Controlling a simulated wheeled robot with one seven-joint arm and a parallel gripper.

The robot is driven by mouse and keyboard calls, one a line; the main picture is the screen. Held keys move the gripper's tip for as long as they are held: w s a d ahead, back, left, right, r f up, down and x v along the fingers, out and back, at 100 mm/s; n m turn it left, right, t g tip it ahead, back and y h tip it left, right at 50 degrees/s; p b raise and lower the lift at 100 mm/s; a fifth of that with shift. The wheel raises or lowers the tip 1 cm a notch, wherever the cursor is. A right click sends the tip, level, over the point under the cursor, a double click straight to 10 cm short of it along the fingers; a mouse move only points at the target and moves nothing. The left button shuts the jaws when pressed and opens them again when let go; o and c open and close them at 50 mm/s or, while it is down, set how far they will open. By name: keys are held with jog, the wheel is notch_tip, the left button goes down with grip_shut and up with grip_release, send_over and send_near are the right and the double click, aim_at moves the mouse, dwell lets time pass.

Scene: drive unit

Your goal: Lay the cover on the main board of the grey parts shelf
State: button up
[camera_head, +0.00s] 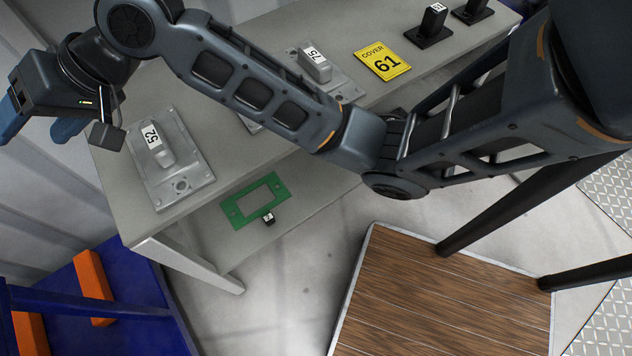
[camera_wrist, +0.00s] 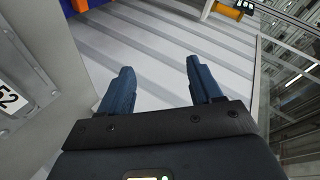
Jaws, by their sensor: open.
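My gripper (camera_head: 40,127) is off the left end of the shelf, far from the yellow plate. In the wrist view my gripper (camera_wrist: 158,82) is open, with its two blue fingers apart and nothing between them. The grey wall and floor lie beyond the fingers. My arm crosses in front of the shelf and hides part of the main board.
A metal plate with a block marked 52 (camera_head: 158,145) sits at the board's left end. A green frame (camera_head: 252,201) lies on the lower board. A blue-and-orange structure (camera_head: 95,285) stands lower left.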

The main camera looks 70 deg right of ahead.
jog(key=s+a+f+m+t+h, duration=0.1)
jog(key=s+f+m+t+h, duration=0.3)
jog(key=s, duration=0.6)
jog(key=s+a+f+t+h, duration=0.15)
jog(key=s+f, duration=0.35)
jog(key=s, duration=0.5)
jog(key=s+d+r+n+h, duration=0.1)
jog(key=s+d+n, duration=0.3)
jog(key=s, duration=0.7)
jog(key=s+d+r+n+h, duration=0.1)
jog(key=s+d+n, duration=0.3)
jog(key=s+d, duration=0.3)
jog(key=s, duration=0.3)
jog(key=shift+s+n, duration=0.3)
jog(key=shift+s, duration=0.05)
jog(key=shift+h, duration=0.25)
jog(key=shift+c, duration=0.2)
